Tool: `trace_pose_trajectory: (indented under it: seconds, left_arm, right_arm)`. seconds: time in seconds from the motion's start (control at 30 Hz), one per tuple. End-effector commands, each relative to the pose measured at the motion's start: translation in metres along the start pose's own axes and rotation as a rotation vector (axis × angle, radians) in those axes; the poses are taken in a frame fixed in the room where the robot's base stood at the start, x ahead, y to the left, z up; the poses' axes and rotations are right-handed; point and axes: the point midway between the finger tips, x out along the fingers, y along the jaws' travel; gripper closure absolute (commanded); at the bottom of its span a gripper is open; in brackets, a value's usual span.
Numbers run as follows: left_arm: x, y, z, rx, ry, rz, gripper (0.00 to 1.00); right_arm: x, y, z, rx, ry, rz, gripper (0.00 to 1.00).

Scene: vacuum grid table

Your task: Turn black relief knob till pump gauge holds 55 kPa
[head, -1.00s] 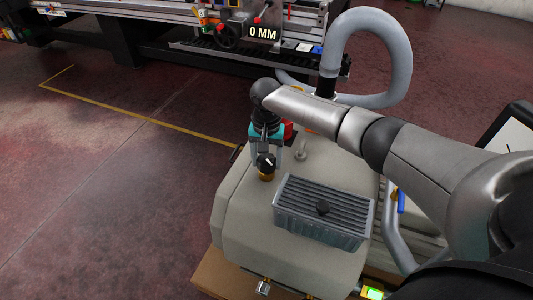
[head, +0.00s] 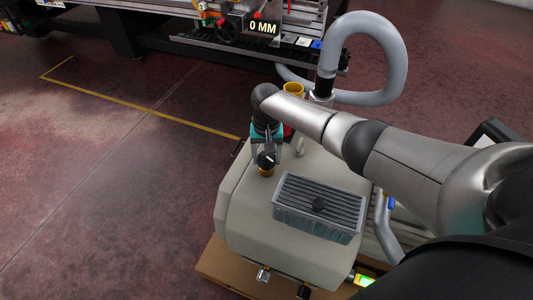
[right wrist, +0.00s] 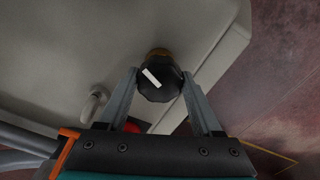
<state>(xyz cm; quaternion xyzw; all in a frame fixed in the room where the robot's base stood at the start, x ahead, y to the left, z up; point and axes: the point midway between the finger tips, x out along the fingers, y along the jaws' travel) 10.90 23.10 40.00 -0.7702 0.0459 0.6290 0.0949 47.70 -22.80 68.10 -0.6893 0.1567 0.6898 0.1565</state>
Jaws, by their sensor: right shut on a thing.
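The black relief knob (head: 266,158) with a white pointer mark sits on a brass base on the beige pump housing (head: 240,215). My right gripper (head: 266,154) reaches down over it with its fingers on either side. In the right wrist view the knob (right wrist: 160,82) is between the two fingertips (right wrist: 160,76), and its white mark runs diagonally from upper left to lower right. The gripper is shut on the knob. A pale dark-framed face (head: 486,139) shows at the right, mostly behind my arm; I cannot read it. My left gripper is out of view.
A grey ribbed box (head: 318,206) sits on the pump beside the knob. A metal eyebolt (right wrist: 95,103) stands nearby. A thick grey hose (head: 398,60) loops behind. A machine with a "0 MM" display (head: 263,28) stands at the back. Floor at left is clear.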

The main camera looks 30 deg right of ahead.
Motion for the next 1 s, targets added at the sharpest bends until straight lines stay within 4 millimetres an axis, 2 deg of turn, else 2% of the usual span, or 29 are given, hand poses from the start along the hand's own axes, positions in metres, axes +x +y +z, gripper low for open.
trace_pose_trajectory:
  seconds: [0.13, 0.63, 1.0]
  left_arm:
    - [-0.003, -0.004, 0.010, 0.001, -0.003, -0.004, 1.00]
    - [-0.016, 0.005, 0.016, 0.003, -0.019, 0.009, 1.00]
    - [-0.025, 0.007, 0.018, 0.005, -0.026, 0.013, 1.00]
  right_arm:
    - [-0.001, 0.000, 0.000, -0.030, -0.001, 0.002, 0.89]
    - [0.000, 0.001, 0.000, -0.176, -0.001, 0.002, 0.89]
    - [0.000, 0.000, 0.000, -0.497, -0.001, 0.001, 0.89]
